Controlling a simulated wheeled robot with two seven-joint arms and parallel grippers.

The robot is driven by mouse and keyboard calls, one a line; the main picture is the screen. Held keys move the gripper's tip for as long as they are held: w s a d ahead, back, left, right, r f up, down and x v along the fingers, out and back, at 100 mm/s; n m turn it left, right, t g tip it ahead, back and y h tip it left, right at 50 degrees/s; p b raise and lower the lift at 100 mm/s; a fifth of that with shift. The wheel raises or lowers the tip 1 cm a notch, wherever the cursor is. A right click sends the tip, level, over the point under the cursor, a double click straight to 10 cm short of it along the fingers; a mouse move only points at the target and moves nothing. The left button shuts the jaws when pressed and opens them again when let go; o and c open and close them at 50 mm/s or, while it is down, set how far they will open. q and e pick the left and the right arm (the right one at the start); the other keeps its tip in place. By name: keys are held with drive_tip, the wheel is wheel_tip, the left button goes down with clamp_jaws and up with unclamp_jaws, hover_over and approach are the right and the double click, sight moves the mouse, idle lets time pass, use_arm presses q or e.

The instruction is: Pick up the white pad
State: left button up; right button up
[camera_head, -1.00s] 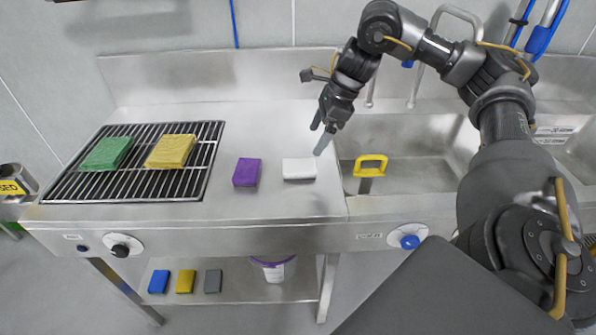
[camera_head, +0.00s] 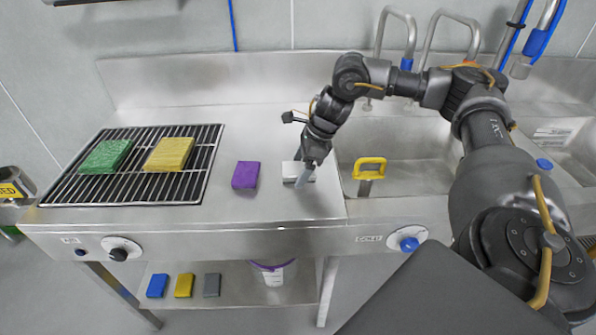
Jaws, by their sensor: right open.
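The white pad (camera_head: 289,169) lies on the steel counter, just left of the sink and right of a purple pad (camera_head: 245,175). My right gripper (camera_head: 304,174) is open and points down right at the white pad, covering its right part. The picture does not show clearly whether the fingers touch the pad or stand around it. My left gripper is not in view.
A green pad (camera_head: 107,156) and a yellow pad (camera_head: 169,154) lie on the black grate (camera_head: 127,189) at left. A yellow-handled tool (camera_head: 369,168) stands at the sink's left edge. Blue, yellow and grey pads and a white bucket (camera_head: 273,275) are on the lower shelf.

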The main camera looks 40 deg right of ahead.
sight(293, 169)
drive_tip(key=c, duration=0.6)
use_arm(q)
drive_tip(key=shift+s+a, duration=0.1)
use_arm(e)
drive_tip(key=c, duration=0.6)
drive_tip(key=shift+r, duration=0.5)
drive_tip(key=r, duration=0.1)
drive_tip(key=r+b, duration=0.1)
drive_tip(key=r, duration=0.1)
drive_tip(key=shift+s+a, duration=0.15)
drive_tip(key=shift+a, duration=0.05)
use_arm(q)
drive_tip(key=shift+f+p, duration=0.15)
drive_tip(key=shift+p, duration=0.2)
use_arm(e)
drive_tip(key=s+a+r, duration=0.2)
drive_tip(key=s+r, duration=0.1)
drive_tip(key=s+a+r, duration=0.2)
drive_tip(key=s+r, duration=0.1)
drive_tip(key=s, duration=0.1)
drive_tip(key=s+a+r, duration=0.3)
drive_tip(key=s, duration=0.1)
drive_tip(key=shift+s, duration=0.25)
